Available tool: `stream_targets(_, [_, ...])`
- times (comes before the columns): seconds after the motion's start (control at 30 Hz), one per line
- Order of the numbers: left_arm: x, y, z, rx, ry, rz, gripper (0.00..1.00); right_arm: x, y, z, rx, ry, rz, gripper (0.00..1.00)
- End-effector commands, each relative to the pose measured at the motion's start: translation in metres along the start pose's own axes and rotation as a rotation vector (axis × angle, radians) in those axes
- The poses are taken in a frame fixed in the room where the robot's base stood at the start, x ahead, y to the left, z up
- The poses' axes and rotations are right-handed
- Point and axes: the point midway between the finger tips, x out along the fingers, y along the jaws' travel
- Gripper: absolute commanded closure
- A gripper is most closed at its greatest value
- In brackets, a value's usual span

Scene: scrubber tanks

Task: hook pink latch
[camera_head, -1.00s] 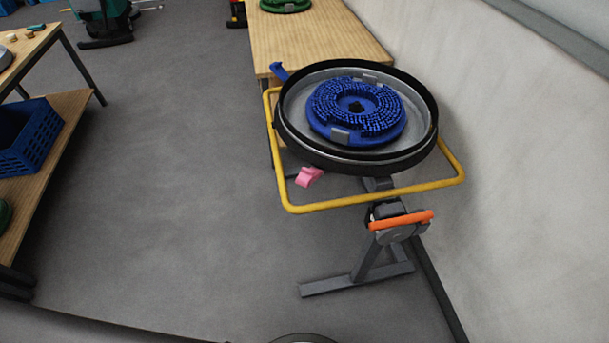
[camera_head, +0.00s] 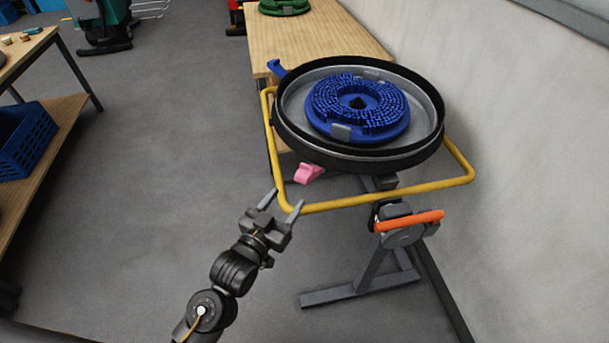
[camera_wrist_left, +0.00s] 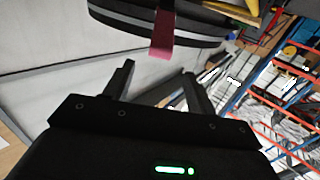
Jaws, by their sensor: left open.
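The pink latch (camera_head: 309,173) hangs at the lower front left of the round black-rimmed pan (camera_head: 365,164), inside the yellow bar frame (camera_head: 345,203). It also shows in the left wrist view (camera_wrist_left: 162,36), hanging below the pan's rim, ahead of the fingers. My left gripper (camera_head: 283,202) is open and empty. Its fingertips are close to the front left corner of the yellow bar, just below the latch and apart from it. In the left wrist view, both fingers (camera_wrist_left: 158,82) are spread with nothing between them. My right gripper is not in view.
A blue brush disc (camera_head: 392,125) lies in the pan. A blue latch (camera_head: 277,68) sticks out at the pan's back left. An orange handle (camera_head: 410,220) is on the grey stand (camera_head: 362,288) below. A wooden table (camera_head: 300,42) stands behind; the wall is close on the right.

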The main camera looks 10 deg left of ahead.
Motion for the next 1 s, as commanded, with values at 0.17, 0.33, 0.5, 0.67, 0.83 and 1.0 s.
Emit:
stream_targets(0.17, [0.026, 0.0, -0.002, -0.001, 0.002, -0.001, 0.44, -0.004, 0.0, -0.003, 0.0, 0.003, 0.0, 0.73])
stream_targets(0.33, [0.059, 0.0, -0.002, -0.001, 0.001, -0.001, 0.44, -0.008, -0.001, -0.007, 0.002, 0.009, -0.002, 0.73])
stream_targets(0.5, [0.086, 0.0, -0.001, -0.001, 0.0, -0.001, 0.44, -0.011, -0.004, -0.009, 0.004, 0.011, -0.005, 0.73])
stream_targets(0.67, [0.1, 0.0, 0.0, 0.0, -0.001, -0.001, 0.44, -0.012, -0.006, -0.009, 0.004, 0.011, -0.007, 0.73])
stream_targets(0.83, [0.104, 0.0, 0.0, 0.0, 0.0, -0.001, 0.44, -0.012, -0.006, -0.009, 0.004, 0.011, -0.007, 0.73])
stream_targets(1.0, [0.104, 0.0, 0.001, 0.0, -0.001, -0.001, 0.44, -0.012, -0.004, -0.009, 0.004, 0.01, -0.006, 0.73])
